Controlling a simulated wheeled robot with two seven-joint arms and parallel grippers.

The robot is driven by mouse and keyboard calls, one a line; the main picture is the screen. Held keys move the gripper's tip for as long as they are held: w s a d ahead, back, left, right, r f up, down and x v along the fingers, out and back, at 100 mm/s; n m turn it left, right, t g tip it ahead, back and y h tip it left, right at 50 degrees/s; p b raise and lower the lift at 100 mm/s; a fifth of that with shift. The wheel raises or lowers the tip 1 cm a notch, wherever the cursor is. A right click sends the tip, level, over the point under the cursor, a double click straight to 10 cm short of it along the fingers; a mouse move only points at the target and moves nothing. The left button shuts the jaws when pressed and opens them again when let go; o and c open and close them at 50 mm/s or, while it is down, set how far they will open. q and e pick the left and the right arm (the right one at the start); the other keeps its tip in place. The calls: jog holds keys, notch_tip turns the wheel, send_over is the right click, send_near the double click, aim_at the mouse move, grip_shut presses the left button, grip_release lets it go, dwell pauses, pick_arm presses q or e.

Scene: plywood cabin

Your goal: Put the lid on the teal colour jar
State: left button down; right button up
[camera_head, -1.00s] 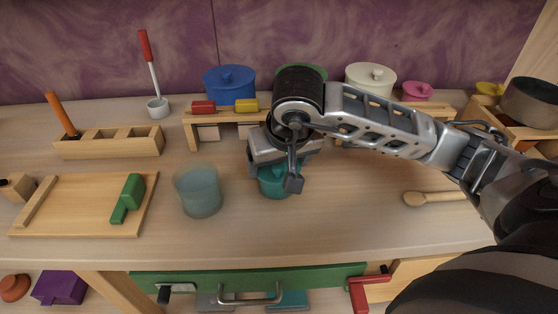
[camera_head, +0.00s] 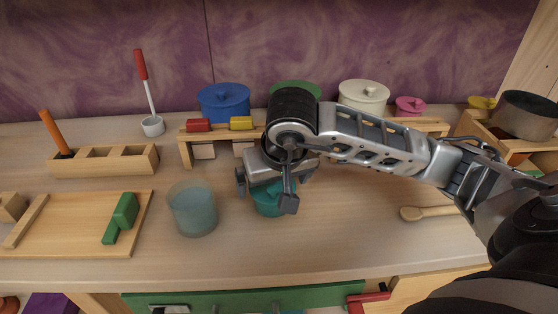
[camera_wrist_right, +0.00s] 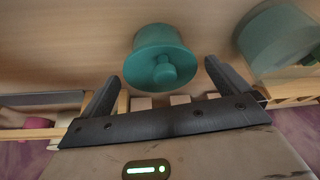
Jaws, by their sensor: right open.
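A see-through jar (camera_head: 193,210) with teal inside stands on the counter. It also shows at the right of the right wrist view (camera_wrist_right: 282,42). To its right is a solid teal lid piece (camera_head: 268,203), round with a knob on top; the right wrist view shows it nearly whole (camera_wrist_right: 160,45). My right gripper (camera_head: 277,186) is above this piece. Its two fingers are spread, with the knob just beyond the gap between their tips, and nothing is held. In the head view the gripper hides part of the piece. My left gripper is not in view.
A wooden rack with blue (camera_head: 224,103), green and cream (camera_head: 363,97) pots stands behind my right gripper. A cutting board (camera_head: 75,235) with a green piece lies left of the jar. A wooden spoon (camera_head: 428,212) lies right. The counter in front of the jar is clear.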

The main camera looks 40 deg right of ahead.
pick_arm(q)
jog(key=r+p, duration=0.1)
jog(key=p, duration=0.1)
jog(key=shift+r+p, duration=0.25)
jog(key=shift+p, duration=0.1)
pick_arm(e)
jog(key=v, duration=1.6)
